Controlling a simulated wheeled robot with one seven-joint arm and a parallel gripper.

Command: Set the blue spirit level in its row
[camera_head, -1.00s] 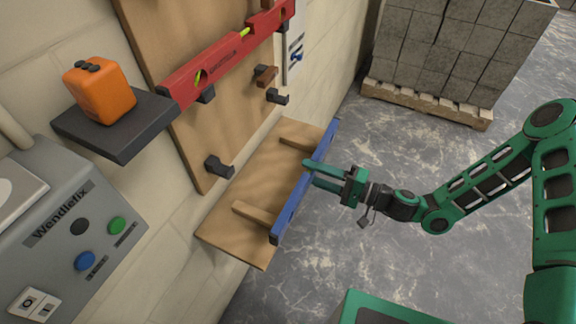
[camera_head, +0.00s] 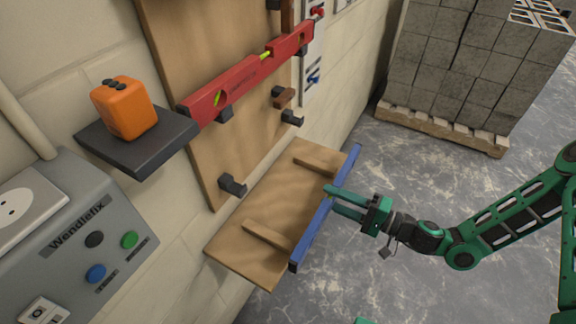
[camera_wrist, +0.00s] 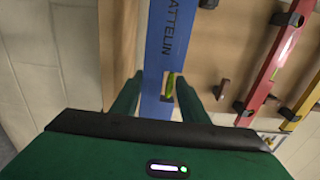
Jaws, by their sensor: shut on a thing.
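The blue spirit level (camera_head: 312,237) lies tilted across the picture along the outer edge of the wooden shelf (camera_head: 232,250). My gripper (camera_head: 332,198) is shut on it near its middle, reaching in from the right. In the wrist view the blue level (camera_wrist: 168,40) stands between my two fingers (camera_wrist: 168,92), with lettering and a green vial showing. Whether the level still touches the shelf is hard to tell. On the wall board (camera_head: 215,165), two black hooks (camera_head: 232,186) (camera_head: 291,118) below the red level (camera_head: 240,85) are empty.
An orange box (camera_head: 124,107) sits on a dark wall shelf (camera_head: 140,145) beside the red level. A grey control box (camera_head: 80,245) stands at lower left. Stacked grey blocks (camera_head: 450,70) on a pallet stand at the back right.

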